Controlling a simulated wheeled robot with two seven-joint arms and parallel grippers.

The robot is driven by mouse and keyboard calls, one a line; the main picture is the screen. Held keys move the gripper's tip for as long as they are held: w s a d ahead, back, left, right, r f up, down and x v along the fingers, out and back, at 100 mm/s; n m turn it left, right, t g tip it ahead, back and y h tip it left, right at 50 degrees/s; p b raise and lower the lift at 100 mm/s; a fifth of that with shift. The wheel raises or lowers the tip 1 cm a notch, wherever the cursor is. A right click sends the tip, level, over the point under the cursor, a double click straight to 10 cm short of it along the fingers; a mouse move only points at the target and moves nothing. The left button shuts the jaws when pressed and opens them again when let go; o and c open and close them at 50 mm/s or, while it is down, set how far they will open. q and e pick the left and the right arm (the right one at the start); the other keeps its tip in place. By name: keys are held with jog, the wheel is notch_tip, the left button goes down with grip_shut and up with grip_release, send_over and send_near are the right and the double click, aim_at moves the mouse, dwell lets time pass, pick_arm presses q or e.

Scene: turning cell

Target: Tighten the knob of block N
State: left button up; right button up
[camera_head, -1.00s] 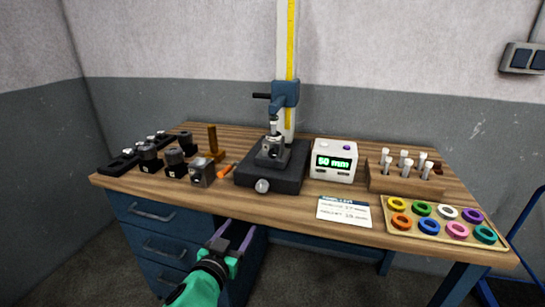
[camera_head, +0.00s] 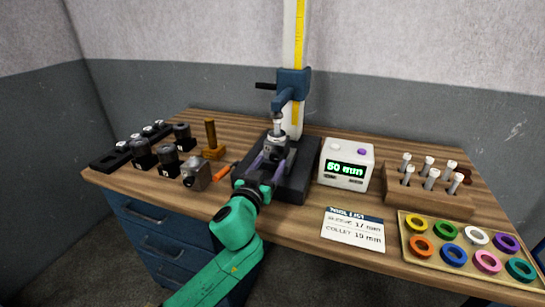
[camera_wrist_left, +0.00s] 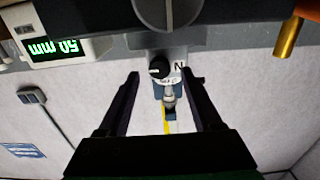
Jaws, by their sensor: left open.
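Block N (camera_wrist_left: 176,80) is a grey block in the press stand, marked with a black N, with a round black knob (camera_wrist_left: 158,67) on its face. In the head view the block (camera_head: 275,146) is partly hidden by my left gripper (camera_head: 266,168). The gripper is open and empty, in front of the block. In the left wrist view its two purple fingers (camera_wrist_left: 160,76) appear on either side of the block and knob. I see no contact, but the remaining distance is hard to tell. My right gripper is not in view.
The stand's dark base (camera_head: 298,185) lies under the block, with a blue press head (camera_head: 292,84) above. A display box (camera_head: 346,164) reading 50 mm stands right. A small grey block (camera_head: 196,174) and an orange-handled tool (camera_head: 222,173) lie left.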

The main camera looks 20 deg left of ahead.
pick_arm(q)
jog(key=shift+w+d+r, duration=0.1)
jog(key=shift+w, duration=0.95)
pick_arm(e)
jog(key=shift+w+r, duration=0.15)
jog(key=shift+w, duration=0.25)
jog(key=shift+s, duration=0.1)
pick_arm(q)
grip_shut()
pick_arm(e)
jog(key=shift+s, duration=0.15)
